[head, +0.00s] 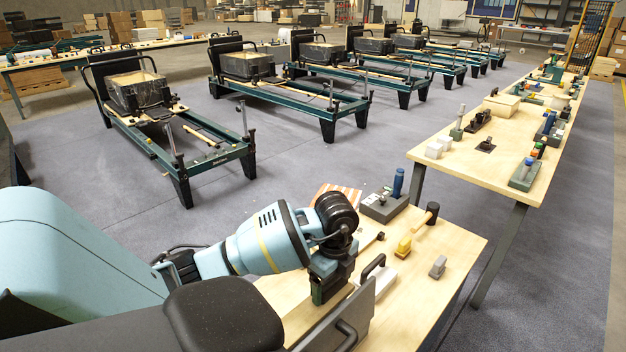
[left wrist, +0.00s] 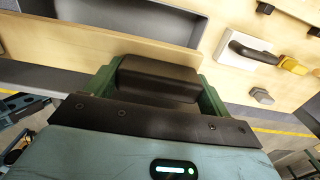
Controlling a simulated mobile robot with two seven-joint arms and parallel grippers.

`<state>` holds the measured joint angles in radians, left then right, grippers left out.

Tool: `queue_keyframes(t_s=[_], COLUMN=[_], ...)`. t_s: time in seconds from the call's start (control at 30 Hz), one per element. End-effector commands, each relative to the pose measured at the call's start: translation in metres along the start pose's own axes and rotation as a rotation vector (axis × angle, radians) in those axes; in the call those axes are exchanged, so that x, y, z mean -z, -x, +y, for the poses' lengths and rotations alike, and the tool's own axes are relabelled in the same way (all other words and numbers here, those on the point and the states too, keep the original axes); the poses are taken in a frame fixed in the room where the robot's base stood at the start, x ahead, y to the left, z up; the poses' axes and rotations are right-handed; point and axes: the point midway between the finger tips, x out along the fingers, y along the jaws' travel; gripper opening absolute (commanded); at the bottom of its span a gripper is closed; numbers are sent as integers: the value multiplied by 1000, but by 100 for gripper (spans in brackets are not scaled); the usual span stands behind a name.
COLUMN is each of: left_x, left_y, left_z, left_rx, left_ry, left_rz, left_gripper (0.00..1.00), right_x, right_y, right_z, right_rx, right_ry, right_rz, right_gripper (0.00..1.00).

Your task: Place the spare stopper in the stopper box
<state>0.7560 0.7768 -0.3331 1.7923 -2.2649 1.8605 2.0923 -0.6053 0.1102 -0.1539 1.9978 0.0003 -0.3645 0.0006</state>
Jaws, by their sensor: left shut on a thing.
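My left gripper (head: 329,282) points down over the near workbench in the head view. In the left wrist view its green fingers (left wrist: 159,84) are shut on a dark, smooth-edged block (left wrist: 158,79), which appears to be the spare stopper. In the head view the block is mostly hidden by the gripper. I cannot tell for sure which thing is the stopper box. My right gripper is not in view.
On the near bench (head: 455,243) are a white block with a black handle (head: 384,276), a yellow piece (head: 403,247), a small grey block (head: 438,267), a mallet (head: 426,216) and a grey holder with a blue-handled tool (head: 385,207). The bench's right corner is mostly clear.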

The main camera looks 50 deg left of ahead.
Motion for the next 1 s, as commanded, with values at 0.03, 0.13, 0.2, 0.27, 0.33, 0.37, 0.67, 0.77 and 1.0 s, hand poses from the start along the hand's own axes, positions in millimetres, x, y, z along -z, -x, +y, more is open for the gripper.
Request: queue_keyframes(t_s=[0.03,0.13,0.2,0.27,0.33,0.37,0.67,0.77,1.0], left_x=[1,0,0,1,0,0,0,0,0], left_y=[-10,-31,-48,-62,-78,-84,-127,-129,-138], left_z=[1,2,2,2,2,2,1,0,1], left_rx=[-6,-8,-8,-8,-7,-8,-3,-1,-3], left_ry=[0,0,1,0,1,1,0,-1,-1], left_rz=[2,1,1,2,1,1,0,1,1], left_gripper=[43,43,43,43,43,43,43,43,43], right_x=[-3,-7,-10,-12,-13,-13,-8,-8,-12], right_y=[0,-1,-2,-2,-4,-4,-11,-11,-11], right_z=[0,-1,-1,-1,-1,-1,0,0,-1], right_rx=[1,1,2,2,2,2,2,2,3], right_ry=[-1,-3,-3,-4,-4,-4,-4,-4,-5], right_rz=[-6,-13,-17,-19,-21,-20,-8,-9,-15], right_gripper=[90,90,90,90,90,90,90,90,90])
